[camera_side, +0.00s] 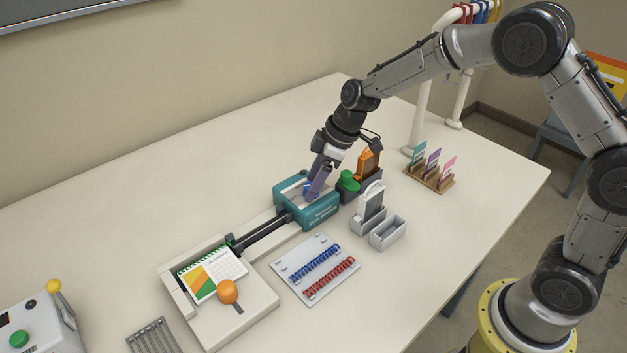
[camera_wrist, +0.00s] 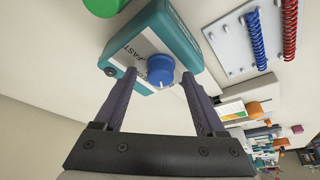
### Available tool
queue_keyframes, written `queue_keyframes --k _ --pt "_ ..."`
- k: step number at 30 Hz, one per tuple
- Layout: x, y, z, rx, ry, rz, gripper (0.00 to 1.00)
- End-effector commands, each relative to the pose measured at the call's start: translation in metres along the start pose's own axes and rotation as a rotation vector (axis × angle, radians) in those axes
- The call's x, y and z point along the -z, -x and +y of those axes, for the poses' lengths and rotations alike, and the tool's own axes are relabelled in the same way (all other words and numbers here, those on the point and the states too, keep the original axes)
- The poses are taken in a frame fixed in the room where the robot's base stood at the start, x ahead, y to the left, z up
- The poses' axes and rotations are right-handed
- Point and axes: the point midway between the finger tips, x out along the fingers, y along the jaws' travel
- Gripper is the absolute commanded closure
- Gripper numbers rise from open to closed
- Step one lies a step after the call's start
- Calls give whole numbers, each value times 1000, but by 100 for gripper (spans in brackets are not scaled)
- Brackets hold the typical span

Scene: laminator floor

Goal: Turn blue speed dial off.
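The blue speed dial (camera_wrist: 161,71) sits on the face of a teal machine (camera_wrist: 172,30), beside printed lettering that includes "FAST". In the side view the teal machine (camera_side: 318,221) stands mid-table, with the dial (camera_side: 308,188) partly hidden by my fingers. My gripper (camera_side: 313,192) reaches down over the machine from the upper right. In the wrist view my gripper's (camera_wrist: 157,90) two purple fingers are spread apart, one on each side of the dial. I see a gap between the fingers and the dial. Whether the fingertips touch the machine's face is unclear.
A green knob (camera_side: 348,181) and an orange part (camera_side: 368,162) stand close right of the machine. Grey holders (camera_side: 370,208) are in front of them. A board of blue and red coils (camera_side: 316,270) lies in front. A calendar (camera_side: 212,273) rests on the left-hand bed.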

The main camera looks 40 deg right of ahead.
Motion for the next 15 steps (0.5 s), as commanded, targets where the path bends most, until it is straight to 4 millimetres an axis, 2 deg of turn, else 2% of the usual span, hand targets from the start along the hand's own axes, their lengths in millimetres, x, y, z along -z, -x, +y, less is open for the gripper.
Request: queue_keyframes --k 10,15 --pt "0 2 0 0 -1 0 26" --pt "0 23 0 -2 0 2 26"
